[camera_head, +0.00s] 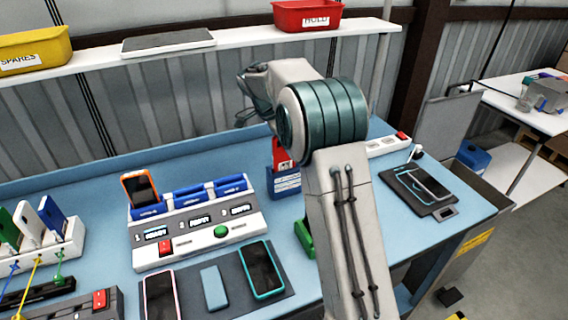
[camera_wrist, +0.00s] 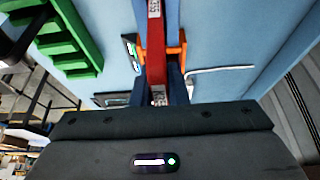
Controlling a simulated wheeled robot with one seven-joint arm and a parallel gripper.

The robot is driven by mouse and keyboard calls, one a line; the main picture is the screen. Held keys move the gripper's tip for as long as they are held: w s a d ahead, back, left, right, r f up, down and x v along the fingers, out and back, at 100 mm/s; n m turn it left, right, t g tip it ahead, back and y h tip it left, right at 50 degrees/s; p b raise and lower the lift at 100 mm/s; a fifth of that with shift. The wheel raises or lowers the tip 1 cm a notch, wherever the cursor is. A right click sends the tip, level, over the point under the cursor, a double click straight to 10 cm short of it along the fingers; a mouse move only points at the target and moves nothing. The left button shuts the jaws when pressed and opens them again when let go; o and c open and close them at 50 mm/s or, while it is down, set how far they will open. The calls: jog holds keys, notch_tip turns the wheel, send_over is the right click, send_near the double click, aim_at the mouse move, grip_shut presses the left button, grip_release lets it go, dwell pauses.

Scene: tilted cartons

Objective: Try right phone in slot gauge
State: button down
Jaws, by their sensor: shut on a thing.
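My gripper (camera_wrist: 160,88) shows in the wrist view, shut on a narrow red slab (camera_wrist: 156,66) with white printed labels. An orange piece (camera_wrist: 176,50) crosses beside the slab; I cannot tell what it belongs to. In the head view a red piece (camera_head: 281,152) shows above a blue labelled box (camera_head: 286,184), beside my arm, which hides much there. I cannot tell which thing is the slot gauge. A teal-edged phone (camera_head: 262,270) and a pink-edged phone (camera_head: 161,296) lie on a dark mat. An orange phone (camera_head: 140,187) stands in a grey dock.
The grey dock (camera_head: 192,241) has blue slots, a red switch and a green button. A blue bar (camera_head: 214,289) lies between the mat's phones. Another phone (camera_head: 425,183) lies on a black pad at right. A green rack (camera_wrist: 65,40) shows in the wrist view. A shelf holds bins above.

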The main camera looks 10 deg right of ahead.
jog(key=shift+r+p, duration=2)
jog(key=shift+r, duration=1.35)
